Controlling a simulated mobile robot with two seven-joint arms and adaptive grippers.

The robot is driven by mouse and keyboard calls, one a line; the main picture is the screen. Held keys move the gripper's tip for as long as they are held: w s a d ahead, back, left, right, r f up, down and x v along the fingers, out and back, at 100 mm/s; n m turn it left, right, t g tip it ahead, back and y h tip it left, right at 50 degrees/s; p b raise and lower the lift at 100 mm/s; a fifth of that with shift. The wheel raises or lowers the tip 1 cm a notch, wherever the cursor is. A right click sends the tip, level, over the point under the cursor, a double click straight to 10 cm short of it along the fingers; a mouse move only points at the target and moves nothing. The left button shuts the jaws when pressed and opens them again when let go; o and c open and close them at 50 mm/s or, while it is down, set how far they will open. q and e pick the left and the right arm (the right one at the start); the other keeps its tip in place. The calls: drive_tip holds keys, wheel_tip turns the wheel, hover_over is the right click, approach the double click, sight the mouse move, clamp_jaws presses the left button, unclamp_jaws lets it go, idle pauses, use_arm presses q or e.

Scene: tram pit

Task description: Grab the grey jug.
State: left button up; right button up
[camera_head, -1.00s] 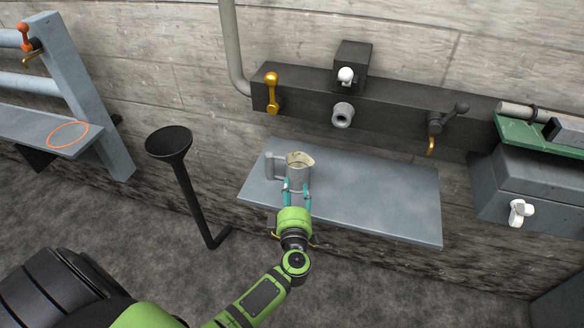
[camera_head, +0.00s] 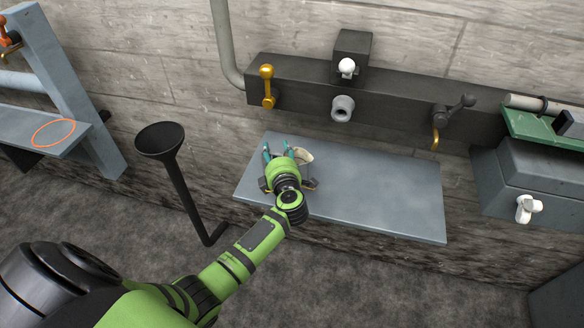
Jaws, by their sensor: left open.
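The grey jug (camera_head: 304,157) stands on the grey-blue shelf (camera_head: 390,190) below the dark pipe block. Only part of its pale rim and upper side shows in the head view; my left gripper hides the rest, including its handle. My right gripper is not in view.
A dark funnel on a bent pipe (camera_head: 163,142) stands left of the shelf. A dark block (camera_head: 390,105) with a yellow lever (camera_head: 267,85) and a nozzle (camera_head: 342,108) is above the shelf. A grey box (camera_head: 540,175) stands at right. The shelf's right half is clear.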

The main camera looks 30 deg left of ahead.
use_arm(q)
drive_tip(key=shift+r, duration=0.1)
clamp_jaws()
